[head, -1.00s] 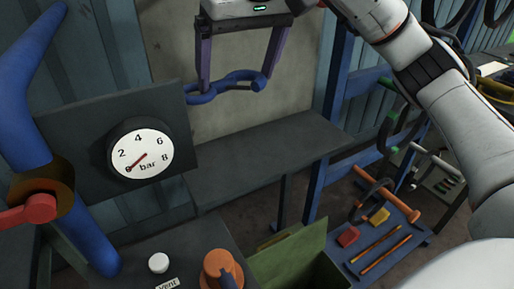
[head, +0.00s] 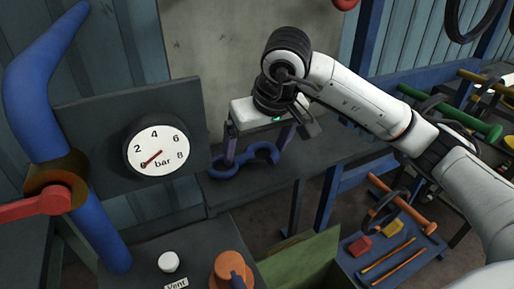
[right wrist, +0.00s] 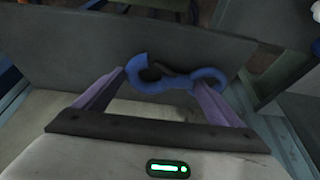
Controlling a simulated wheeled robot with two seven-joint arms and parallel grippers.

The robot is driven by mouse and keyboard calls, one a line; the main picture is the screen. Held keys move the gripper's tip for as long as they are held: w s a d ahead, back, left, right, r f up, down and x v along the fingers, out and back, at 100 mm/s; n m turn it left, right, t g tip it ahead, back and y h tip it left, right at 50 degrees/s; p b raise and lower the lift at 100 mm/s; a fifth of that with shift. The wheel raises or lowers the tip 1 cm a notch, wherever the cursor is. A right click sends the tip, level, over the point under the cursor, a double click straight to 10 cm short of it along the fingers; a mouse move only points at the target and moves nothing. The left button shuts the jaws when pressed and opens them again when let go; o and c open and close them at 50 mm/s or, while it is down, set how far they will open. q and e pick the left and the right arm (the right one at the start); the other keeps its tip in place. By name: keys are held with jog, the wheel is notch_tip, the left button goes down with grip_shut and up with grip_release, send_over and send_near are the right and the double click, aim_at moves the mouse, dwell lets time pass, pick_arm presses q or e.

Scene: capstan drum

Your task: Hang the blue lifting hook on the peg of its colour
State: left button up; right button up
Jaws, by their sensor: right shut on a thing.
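The blue lifting hook (head: 236,162) is held between the two purple fingers of my right gripper (head: 252,157), in front of the dark shelf. It lies crosswise from finger to finger, with a rounded eye at one end and an open curve at the other. In the right wrist view the hook (right wrist: 188,82) spans the fingertips of the right gripper (right wrist: 168,80), with the dark shelf behind it. I cannot make out a blue peg in these views. My left gripper is not in view.
The grey shelf (head: 325,145) runs along the wall. A pressure gauge (head: 158,147) and a blue pipe (head: 35,90) with a red-handled valve stand left. A green box (head: 300,262), a blue rack with an orange bar (head: 405,204) and a green bar (head: 452,110) are right.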

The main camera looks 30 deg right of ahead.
jog(key=shift+f, duration=0.15)
jog(key=shift+f, duration=0.15)
jog(key=o, duration=1.5)
jog(key=shift+o, duration=0.2)
jog(key=v, duration=0.9)
jog(key=shift+d+r+b, duration=0.2)
jog(key=shift+r+b, duration=0.05)
jog(key=shift+b, duration=0.1)
jog(key=shift+s+r, duration=0.15)
jog(key=shift+r, duration=0.25)
